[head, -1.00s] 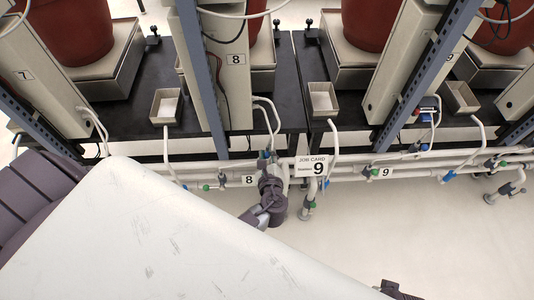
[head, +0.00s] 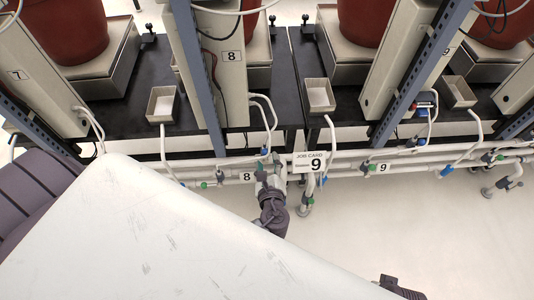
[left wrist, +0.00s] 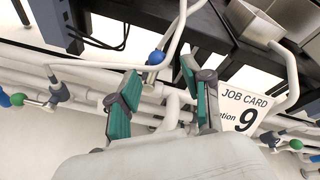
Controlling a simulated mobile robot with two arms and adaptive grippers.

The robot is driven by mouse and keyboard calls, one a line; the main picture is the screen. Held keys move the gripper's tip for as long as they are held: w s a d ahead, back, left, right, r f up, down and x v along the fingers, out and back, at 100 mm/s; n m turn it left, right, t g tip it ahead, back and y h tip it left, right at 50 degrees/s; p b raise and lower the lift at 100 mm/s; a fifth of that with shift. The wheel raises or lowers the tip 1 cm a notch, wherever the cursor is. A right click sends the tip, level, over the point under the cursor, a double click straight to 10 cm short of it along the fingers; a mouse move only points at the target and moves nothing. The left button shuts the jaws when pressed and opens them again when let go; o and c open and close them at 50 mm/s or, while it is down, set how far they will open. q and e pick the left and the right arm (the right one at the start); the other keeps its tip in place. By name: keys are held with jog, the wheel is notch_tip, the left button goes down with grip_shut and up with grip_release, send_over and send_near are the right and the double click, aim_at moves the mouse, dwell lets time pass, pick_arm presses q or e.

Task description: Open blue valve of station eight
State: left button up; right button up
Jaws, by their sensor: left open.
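A plate marked 8 (head: 247,177) sits on the white pipes below the column marked 8 (head: 232,56). A blue valve knob (head: 263,151) is on the pipe just above and right of that plate. It shows as a blue ball (left wrist: 156,57) in the left wrist view. My left gripper (head: 268,170) is open at the pipes, just below this knob. In the left wrist view its green-padded fingers (left wrist: 158,78) are apart, with the blue ball just beyond and between their tips. No contact can be made out. My right gripper does not show.
A job card (head: 310,162) reading station 9 stands just right of my left gripper. A small tray (head: 318,95) is above the card. The floor in front is clear.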

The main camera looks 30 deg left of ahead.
pick_arm(q)
jog(key=v, duration=0.6)
jog(key=shift+s+d, duration=0.25)
jog(key=shift+s, duration=0.05)
jog(key=shift+r, duration=0.1)
